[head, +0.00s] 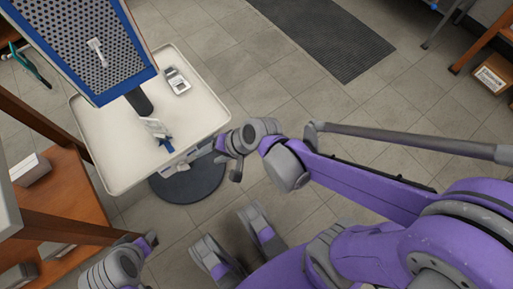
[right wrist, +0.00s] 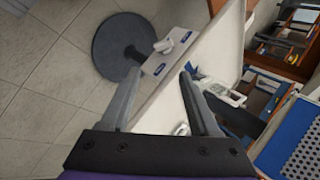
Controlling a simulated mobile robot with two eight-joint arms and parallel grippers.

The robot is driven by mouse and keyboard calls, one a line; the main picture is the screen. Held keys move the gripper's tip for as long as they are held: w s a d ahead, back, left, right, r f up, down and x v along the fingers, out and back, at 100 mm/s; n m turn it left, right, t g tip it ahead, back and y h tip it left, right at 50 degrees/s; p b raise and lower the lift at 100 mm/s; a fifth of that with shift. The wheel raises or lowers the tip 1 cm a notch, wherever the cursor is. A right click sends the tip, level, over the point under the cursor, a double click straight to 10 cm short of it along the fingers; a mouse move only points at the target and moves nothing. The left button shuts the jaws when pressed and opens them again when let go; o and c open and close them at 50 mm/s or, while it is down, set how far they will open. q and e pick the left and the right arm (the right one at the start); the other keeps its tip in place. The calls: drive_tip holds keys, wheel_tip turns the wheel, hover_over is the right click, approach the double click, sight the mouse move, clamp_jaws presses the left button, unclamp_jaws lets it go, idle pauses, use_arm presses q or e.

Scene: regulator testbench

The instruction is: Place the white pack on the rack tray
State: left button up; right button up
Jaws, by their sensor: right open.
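A small white pack-like item (head: 153,126) stands on the pale tray top (head: 110,150) of the cart in the head view, with a blue part beside its base. I cannot tell surely whether it is the white pack. A tilted, blue-framed perforated panel (head: 85,40) rises over the tray's far left, with a small white item (head: 97,52) on its face. My right gripper (head: 229,157) is open and empty, just off the tray's right edge; its spread fingers show in the right wrist view (right wrist: 158,88). My left gripper (head: 148,243) is at the lower left; its jaws are unclear.
A grey-white handheld device (head: 177,81) lies at the tray's back right. A round dark base (head: 188,182) is on the floor below the cart. A wooden shelf unit (head: 65,205) stands at the left.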

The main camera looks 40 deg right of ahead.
drive_tip(key=s+d+r+n+g+h, duration=0.1)
drive_tip(key=s+d+n+h, duration=0.4)
drive_tip(key=s+d+n, duration=0.3)
drive_tip(key=shift+s+d+r+n+h, duration=0.3)
drive_tip(key=shift+s+d+r+n, duration=0.15)
drive_tip(key=shift+s, duration=0.25)
